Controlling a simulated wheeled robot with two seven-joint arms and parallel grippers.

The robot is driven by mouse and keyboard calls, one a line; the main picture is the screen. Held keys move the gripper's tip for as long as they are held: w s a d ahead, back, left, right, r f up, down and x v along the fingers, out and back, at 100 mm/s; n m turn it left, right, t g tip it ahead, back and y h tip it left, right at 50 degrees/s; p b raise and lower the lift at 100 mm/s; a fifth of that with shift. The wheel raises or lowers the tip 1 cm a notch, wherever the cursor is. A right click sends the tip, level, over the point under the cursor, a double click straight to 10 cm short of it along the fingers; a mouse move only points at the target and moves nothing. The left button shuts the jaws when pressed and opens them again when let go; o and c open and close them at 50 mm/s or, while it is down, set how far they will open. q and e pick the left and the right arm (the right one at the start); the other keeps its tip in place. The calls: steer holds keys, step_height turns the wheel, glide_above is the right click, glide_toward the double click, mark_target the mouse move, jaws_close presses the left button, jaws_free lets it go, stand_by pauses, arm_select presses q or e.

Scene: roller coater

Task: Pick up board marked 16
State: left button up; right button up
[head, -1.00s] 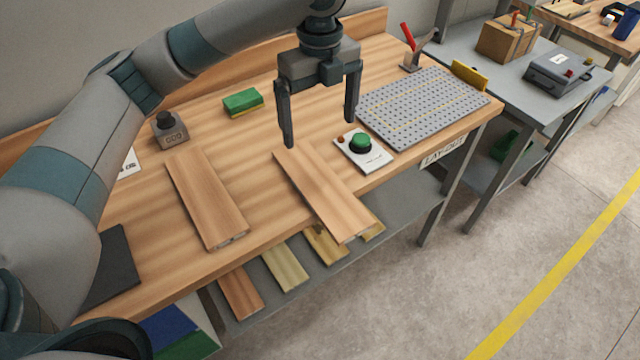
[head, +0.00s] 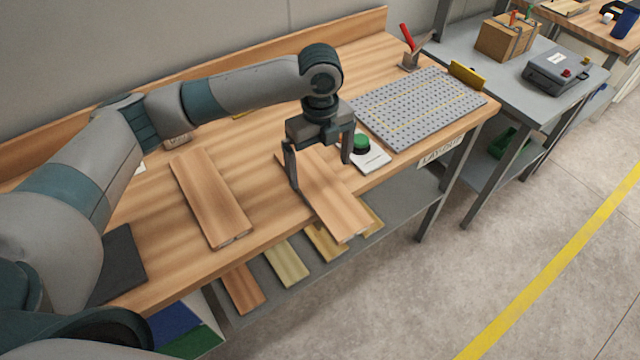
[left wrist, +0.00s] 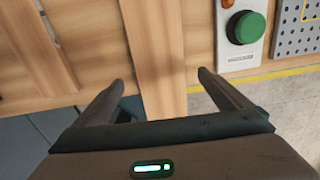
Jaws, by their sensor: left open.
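Two wooden boards lie on the workbench in the head view: a left board (head: 210,200) and a right board (head: 335,205), whose near end sticks out past the front edge. No number is readable on either, so I cannot tell which is marked 16. My left gripper (head: 320,174) is open above the right board. In the left wrist view, the right board (left wrist: 157,45) runs between the spread fingers (left wrist: 160,80), and the left board (left wrist: 42,50) lies off to the left. My right gripper is out of view.
A green button on a white plate (head: 374,158) sits close right of the right board, near my gripper. A grey perforated plate (head: 420,108) lies farther right. A dark mat (head: 118,262) lies at the left front. Several boards (head: 287,263) rest on the lower shelf.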

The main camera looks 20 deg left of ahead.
mark_target(320, 184)
arm_select(q)
steer(key=shift+f+p, duration=0.6)
steer(key=shift+f, duration=0.05)
step_height(320, 184, down, 3)
steer(key=shift+f+p, duration=0.1)
steer(key=shift+p, duration=0.55)
steer(key=shift+w+f, duration=0.1)
steer(key=shift+f, duration=0.25)
steer(key=shift+c, duration=0.3)
steer(key=c, duration=1.3)
steer(key=shift+r, duration=0.2)
